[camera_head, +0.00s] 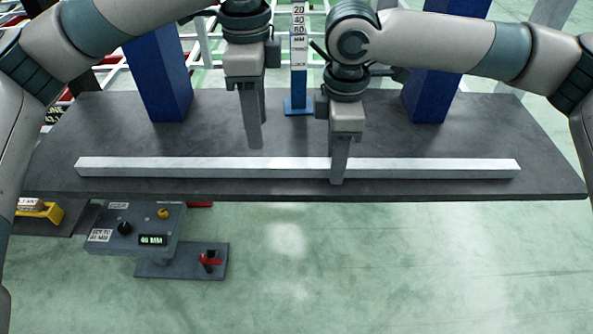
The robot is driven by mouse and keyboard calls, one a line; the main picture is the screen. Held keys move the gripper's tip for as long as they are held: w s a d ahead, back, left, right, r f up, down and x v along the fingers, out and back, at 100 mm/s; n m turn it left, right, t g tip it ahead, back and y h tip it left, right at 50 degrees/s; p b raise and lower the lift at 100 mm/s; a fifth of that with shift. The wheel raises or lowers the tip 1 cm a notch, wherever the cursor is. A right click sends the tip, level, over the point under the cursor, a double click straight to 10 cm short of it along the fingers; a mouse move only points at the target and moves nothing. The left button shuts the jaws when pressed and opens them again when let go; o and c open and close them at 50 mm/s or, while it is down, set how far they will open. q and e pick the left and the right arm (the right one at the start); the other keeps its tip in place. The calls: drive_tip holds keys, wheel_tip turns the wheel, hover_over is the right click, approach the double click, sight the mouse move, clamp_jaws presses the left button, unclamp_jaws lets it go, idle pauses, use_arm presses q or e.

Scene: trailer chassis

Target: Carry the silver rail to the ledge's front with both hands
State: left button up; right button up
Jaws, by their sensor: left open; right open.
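The silver rail (210,168) is a long, straight bar. It lies along the dark grey ledge (400,140), close to and nearly parallel with its front edge. My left gripper (255,142) is open and points down; its fingertips end just behind the rail in the picture, apart from it. My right gripper (339,178) is open and points down over the rail, right of its middle. Its finger covers a short piece of the rail and reaches to its front side. Whether the fingers straddle or touch the rail I cannot tell.
Blue posts (158,75) stand at the ledge's back, left and right. A blue stand with a millimetre scale (299,60) stands between them. A control box (140,228) with a display reading about 40 MM sits below the ledge, front left.

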use_arm(q)
drive_tip(key=shift+r, duration=1.8)
use_arm(e)
wheel_tip(320, 180, up, 12)
use_arm(q)
drive_tip(key=shift+s, duration=0.15)
use_arm(e)
drive_tip(key=shift+s, duration=0.1)
